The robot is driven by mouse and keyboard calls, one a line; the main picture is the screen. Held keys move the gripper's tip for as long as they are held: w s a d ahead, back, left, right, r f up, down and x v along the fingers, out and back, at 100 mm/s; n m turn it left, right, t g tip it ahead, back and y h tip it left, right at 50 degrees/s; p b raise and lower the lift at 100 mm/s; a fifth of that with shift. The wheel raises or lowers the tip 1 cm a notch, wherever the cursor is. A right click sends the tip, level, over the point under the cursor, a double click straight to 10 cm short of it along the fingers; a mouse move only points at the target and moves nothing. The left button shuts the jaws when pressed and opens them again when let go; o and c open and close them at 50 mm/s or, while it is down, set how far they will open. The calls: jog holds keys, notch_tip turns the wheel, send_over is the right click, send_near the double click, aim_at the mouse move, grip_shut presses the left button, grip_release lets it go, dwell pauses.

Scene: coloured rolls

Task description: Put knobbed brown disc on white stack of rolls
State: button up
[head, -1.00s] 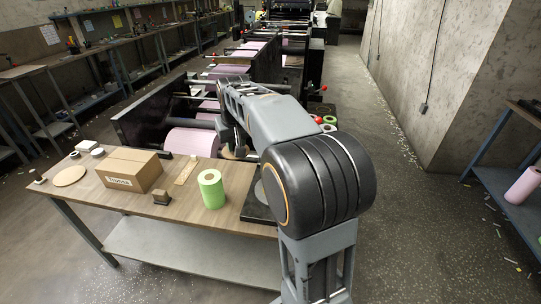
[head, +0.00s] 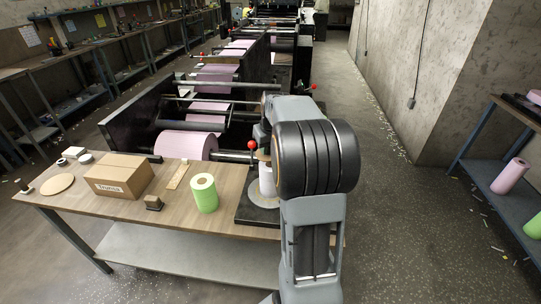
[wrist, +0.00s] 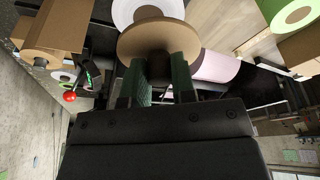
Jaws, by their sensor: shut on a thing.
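The knobbed brown disc (wrist: 158,38) is in my gripper (wrist: 162,68), whose green-padded fingers are shut on its knob. In the wrist view the disc overlaps the white stack of rolls (wrist: 128,13), off to one side of its ring-shaped end. In the head view the white stack (head: 266,183) stands upright on a dark plate at the table's right end, partly behind my arm. A brown edge of the disc (head: 263,156) shows at its top. I cannot tell whether disc and stack touch. My gripper is hidden by my arm in the head view.
A machine with pink rolls (head: 187,146) and a red-knobbed lever (head: 252,146) lies behind. Floor to the right is open.

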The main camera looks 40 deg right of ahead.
aim_at(270, 154)
jog(key=f, duration=0.1)
jog(key=d+f, duration=0.1)
jog(key=f, duration=0.1)
jog(key=shift+s+f, duration=0.1)
jog(key=shift+f, duration=0.5)
jog(key=shift+f, duration=0.15)
jog(key=o, duration=0.9)
